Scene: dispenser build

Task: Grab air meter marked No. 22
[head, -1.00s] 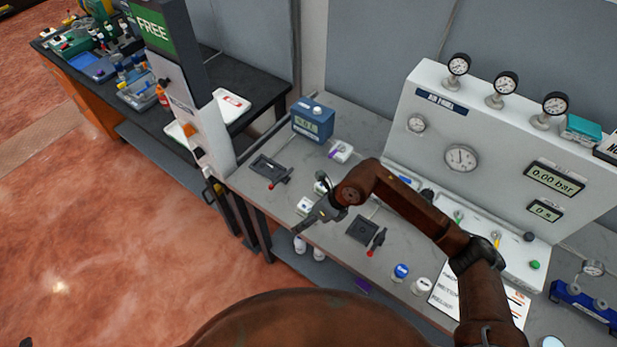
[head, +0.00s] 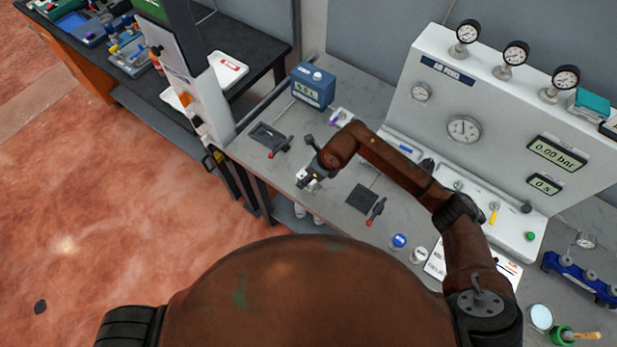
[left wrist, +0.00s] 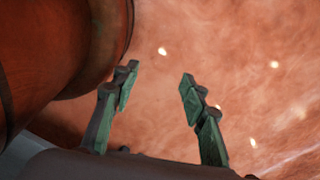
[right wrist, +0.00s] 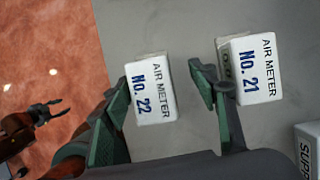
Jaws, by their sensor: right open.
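The air meter marked No. 22 (right wrist: 154,92) is a white block with blue lettering. In the right wrist view it lies on the grey bench top between the fingers of my right gripper (right wrist: 158,82), which is open with a gap at each side. The air meter marked No. 21 (right wrist: 257,70) lies to the right, beyond the right finger and partly behind it. In the head view my right gripper (head: 307,165) is low over the bench's front left part and hides much of the meters. My left gripper (left wrist: 158,78) is open and empty above the reddish floor.
A blue box with a display (head: 313,87) stands behind the gripper. Black plates with red-tipped levers lie to its left (head: 268,138) and right (head: 362,197). The white gauge panel (head: 480,90) stands at the back right. A white block marked SUPP (right wrist: 305,148) is partly in view.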

